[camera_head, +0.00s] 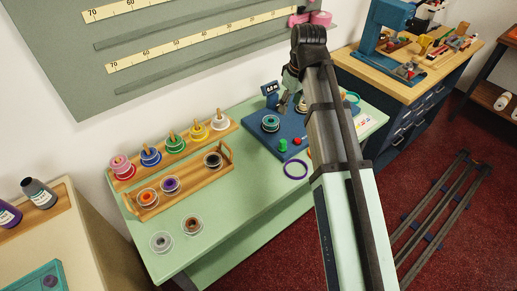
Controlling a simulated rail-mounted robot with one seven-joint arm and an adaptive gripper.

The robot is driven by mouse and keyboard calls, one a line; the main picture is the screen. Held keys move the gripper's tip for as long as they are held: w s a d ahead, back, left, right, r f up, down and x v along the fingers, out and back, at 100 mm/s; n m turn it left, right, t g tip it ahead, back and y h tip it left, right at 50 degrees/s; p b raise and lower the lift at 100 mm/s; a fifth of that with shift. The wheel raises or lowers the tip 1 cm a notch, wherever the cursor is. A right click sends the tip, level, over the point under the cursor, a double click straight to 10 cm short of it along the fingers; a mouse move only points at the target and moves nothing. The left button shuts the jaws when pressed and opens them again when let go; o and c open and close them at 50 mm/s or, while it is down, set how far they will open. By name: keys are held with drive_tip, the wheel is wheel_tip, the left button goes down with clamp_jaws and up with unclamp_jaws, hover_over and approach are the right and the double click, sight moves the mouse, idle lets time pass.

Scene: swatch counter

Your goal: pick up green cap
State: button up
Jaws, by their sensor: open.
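A small green cap (283,146) sits near the front edge of the blue mat (262,140) on the pale green counter. A small red piece (297,141) lies just to its right. My arm reaches over the counter from the lower right and bends down at its far end. My gripper (284,104) is partly hidden behind my arm, above the back part of the mat. It is open and apart from the green cap, farther back. I see nothing between its fingers, though they are small here.
A teal spool (270,123) stands on the mat, and a small display (270,88) stands behind it. A purple ring (295,169) lies in front of the mat. Wooden racks with several spools (171,185) fill the left.

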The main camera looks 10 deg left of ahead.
sight(283, 141)
drive_tip(key=shift+n, duration=0.6)
drive_tip(key=f, duration=0.4)
drive_tip(key=f+p, duration=0.1)
drive_tip(key=f, duration=0.3)
drive_tip(key=a+f+p, duration=0.1)
drive_tip(key=f, duration=0.3)
drive_tip(key=shift+s+f, duration=0.1)
drive_tip(key=shift+f, duration=0.15)
drive_tip(key=shift+f+p, duration=0.95)
drive_tip(key=shift+f, duration=1.65)
drive_tip(key=c, duration=0.8)
